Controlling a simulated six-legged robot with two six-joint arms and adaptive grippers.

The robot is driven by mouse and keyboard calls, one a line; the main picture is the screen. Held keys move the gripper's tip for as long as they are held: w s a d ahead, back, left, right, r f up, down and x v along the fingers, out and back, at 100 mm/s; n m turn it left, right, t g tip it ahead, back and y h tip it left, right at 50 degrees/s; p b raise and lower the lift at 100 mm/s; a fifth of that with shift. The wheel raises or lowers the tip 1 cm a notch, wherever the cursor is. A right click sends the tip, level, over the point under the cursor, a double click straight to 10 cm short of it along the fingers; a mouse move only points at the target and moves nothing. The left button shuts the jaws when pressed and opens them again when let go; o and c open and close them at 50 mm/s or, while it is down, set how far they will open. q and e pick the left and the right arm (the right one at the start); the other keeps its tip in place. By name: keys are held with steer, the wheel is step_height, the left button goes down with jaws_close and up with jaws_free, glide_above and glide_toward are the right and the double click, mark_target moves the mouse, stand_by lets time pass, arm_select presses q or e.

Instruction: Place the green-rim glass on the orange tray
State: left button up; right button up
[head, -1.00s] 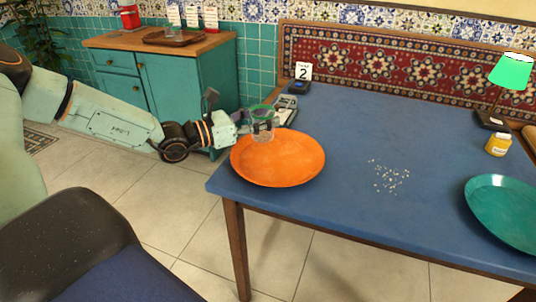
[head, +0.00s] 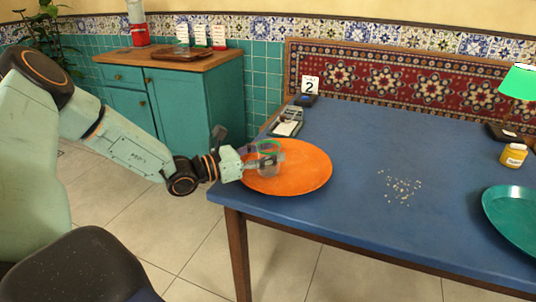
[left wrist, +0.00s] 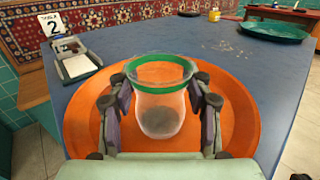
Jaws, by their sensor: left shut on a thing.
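The green-rim glass (left wrist: 160,112) is clear, with a green band round its top. My left gripper (head: 262,162) is shut on it, with a finger on each side of the glass in the left wrist view. The glass is upright, over the left part of the orange tray (head: 312,165), which is round and lies on the blue table's near left corner. In the left wrist view the orange tray (left wrist: 82,122) spreads around and below the glass. I cannot tell whether the glass's base touches the tray. My right gripper is not in view.
Behind the tray are a small device with a white pad (head: 286,125) and a number 2 sign (head: 310,86). White crumbs (head: 402,186) lie mid-table. A teal tray (head: 515,212), a yellow jar (head: 513,155) and a green lamp (head: 519,82) are at the right.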

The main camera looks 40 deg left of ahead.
arm_select(q)
steer(key=shift+f, duration=0.15)
steer(key=o, duration=1.2)
steer(key=shift+r, duration=0.25)
steer(key=p+v, duration=0.9)
steer(key=v, duration=0.1)
steer(key=shift+s+a, duration=0.15)
steer(key=shift+s, duration=0.15)
steer(key=shift+s+a+p, duration=0.25)
steer(key=shift+s+p, duration=0.05)
steer(key=shift+s, duration=0.3)
